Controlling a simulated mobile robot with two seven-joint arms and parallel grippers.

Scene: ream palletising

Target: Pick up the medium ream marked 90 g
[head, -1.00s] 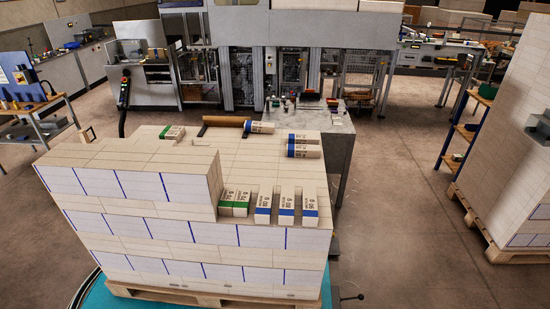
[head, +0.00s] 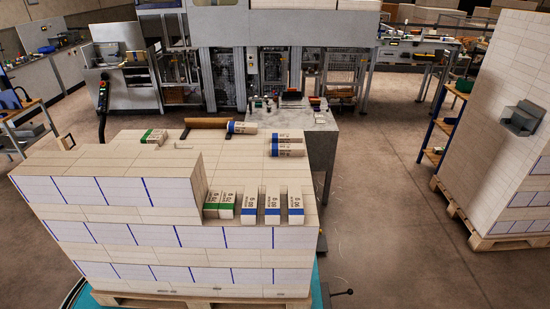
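Several wrapped reams lie on top of the large pallet stack (head: 150,240). Along its front right edge stand three blue-banded reams: the left (head: 250,206), the middle (head: 272,206) and the right (head: 295,206). Their upside-down print looks like 90 g. Left of them are two green-banded reams (head: 212,203) and (head: 227,203), whose print is too small to read surely. Further back lie more blue-banded reams (head: 242,128), (head: 287,137) and (head: 287,150), and a green-banded one (head: 154,136). Which size is medium I cannot tell. Neither gripper shows.
A brown roll (head: 207,122) lies at the stack's back edge. A grey table (head: 310,120) stands behind it. A tall pallet stack (head: 500,110) and a blue-framed shelf (head: 440,130) are at right. The floor between (head: 390,220) is clear.

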